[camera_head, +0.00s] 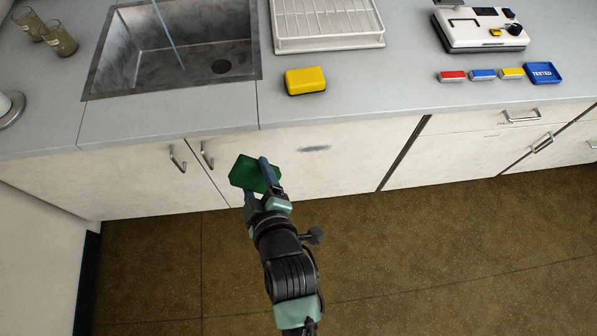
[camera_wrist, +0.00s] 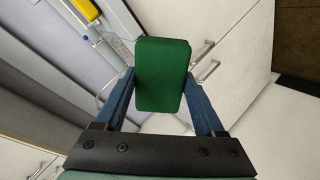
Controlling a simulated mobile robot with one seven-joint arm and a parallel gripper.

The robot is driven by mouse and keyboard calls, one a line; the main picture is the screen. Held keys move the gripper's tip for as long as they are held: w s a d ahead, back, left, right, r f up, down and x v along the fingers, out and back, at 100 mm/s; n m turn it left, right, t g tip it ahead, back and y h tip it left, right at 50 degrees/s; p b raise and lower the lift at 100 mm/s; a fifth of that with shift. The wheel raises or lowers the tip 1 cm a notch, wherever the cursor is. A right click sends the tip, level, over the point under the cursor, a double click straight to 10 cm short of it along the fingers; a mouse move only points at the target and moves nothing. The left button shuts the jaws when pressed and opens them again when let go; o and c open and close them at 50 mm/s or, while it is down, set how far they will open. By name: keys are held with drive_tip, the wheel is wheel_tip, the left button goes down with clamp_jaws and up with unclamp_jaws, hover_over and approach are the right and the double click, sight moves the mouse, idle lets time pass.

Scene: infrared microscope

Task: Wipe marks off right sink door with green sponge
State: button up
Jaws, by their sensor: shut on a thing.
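My gripper (camera_head: 258,180) is shut on the green sponge (camera_head: 246,173), in front of the cabinet below the sink. In the wrist view the sponge (camera_wrist: 163,75) sits between the two blue fingers. The right sink door (camera_head: 335,165) is off-white and closed, with a metal handle (camera_head: 207,155) at its upper left. A dark grey smudge (camera_head: 314,149) shows on the door's upper middle, to the right of the sponge. The sponge is near the door's left part; I cannot tell whether it touches the surface.
A yellow sponge (camera_head: 305,81) lies on the counter near its front edge. The sink (camera_head: 180,52), a white drying rack (camera_head: 325,42) and a white device (camera_head: 480,28) are behind. Small coloured blocks and a blue tray (camera_head: 543,72) are at right. The brown floor (camera_head: 430,255) is clear.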

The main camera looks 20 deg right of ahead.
drive_tip(key=w+d+f+m+t+h+b, duration=0.1)
drive_tip(key=w+d+f+b, duration=0.15)
drive_tip(key=f+b, duration=0.5)
drive_tip(key=w+d+f+m+t+h+b, duration=0.1)
drive_tip(key=d+f+t+b, duration=0.15)
drive_tip(key=f+b, duration=0.5)
drive_tip(key=m+t+h+b, duration=0.2)
drive_tip(key=b, duration=1.5)
approach(295, 150)
drive_tip(key=shift+g, duration=0.25)
drive_tip(key=shift+x, duration=2.3)
drive_tip(key=shift+x, duration=1)
